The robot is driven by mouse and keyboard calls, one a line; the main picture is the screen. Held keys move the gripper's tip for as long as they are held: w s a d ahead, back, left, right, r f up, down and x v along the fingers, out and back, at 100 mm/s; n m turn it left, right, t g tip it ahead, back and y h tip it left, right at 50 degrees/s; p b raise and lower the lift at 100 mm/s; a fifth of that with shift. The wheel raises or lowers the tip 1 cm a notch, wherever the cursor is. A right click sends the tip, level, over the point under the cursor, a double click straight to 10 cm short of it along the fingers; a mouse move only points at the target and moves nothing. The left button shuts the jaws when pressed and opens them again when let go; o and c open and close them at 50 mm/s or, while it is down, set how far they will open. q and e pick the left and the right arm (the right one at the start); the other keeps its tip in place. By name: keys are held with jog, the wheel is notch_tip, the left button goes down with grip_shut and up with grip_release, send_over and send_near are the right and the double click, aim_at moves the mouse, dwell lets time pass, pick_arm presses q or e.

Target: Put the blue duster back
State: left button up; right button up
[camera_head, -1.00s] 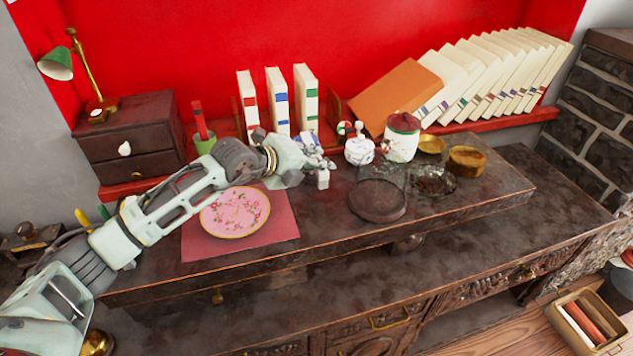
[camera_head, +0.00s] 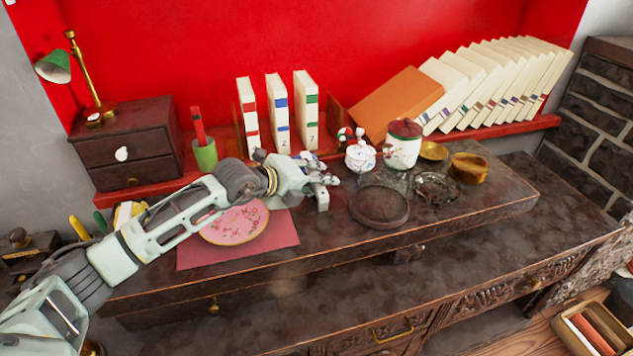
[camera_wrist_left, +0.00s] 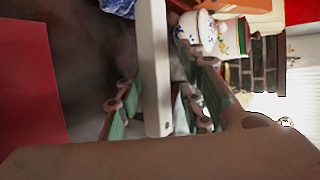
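My left gripper (camera_head: 318,182) is over the middle of the upper desk surface. A pale straight bar with a small hole near its end stands between its fingers; it looks like the handle of the blue duster (camera_wrist_left: 156,70). The fingers are closed around it. In the head view only a short pale end of the duster (camera_head: 323,201) shows below the fingers. No blue part of it can be made out; its other end runs out of the top of the wrist view. My right gripper is not in view.
A blue-and-white piece (camera_head: 308,157) lies behind the gripper. A white pot (camera_head: 360,157), lidded jar (camera_head: 402,147) and dark round lid (camera_head: 379,205) stand to the right. A pink plate (camera_head: 235,226) on a red mat (camera_head: 200,256) lies left, partly under my arm.

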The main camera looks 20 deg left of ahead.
pick_arm(q)
jog(key=shift+r, duration=0.25)
jog(key=p+v, duration=0.5)
jog(key=v, duration=0.7)
jog(key=shift+f, duration=0.2)
jog(key=shift+s, duration=0.1)
